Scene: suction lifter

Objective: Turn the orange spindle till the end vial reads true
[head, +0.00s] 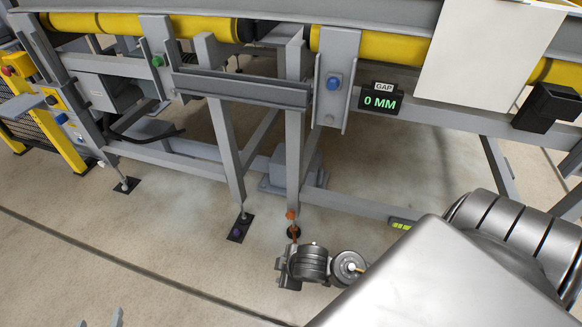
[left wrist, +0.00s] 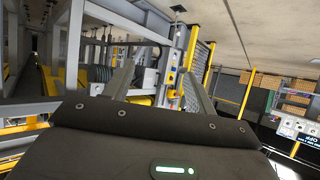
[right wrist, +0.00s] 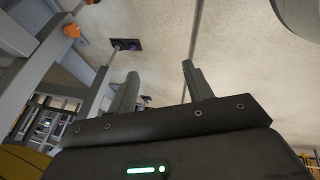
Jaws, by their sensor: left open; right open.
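The orange spindle (head: 291,217) stands at the foot of a grey frame leg in the head view. Its orange part also shows at the top left of the right wrist view (right wrist: 72,30). A yellow-green vial (head: 402,224) sits on the low rail, close to my arm; its bubble is too small to read. My right gripper (right wrist: 160,72) is open and empty, apart from the spindle; in the head view its wrist is just below the spindle and its fingers are hard to make out. My left gripper (head: 101,320) is open and empty at the bottom left, far from the spindle.
A foot with a purple part (head: 237,232) stands left of the spindle. A display (head: 381,101) reads GAP 0 MM. Grey beams and yellow rollers (head: 370,45) run overhead. A white panel (head: 487,55) hangs at the upper right. The floor at the lower left is clear.

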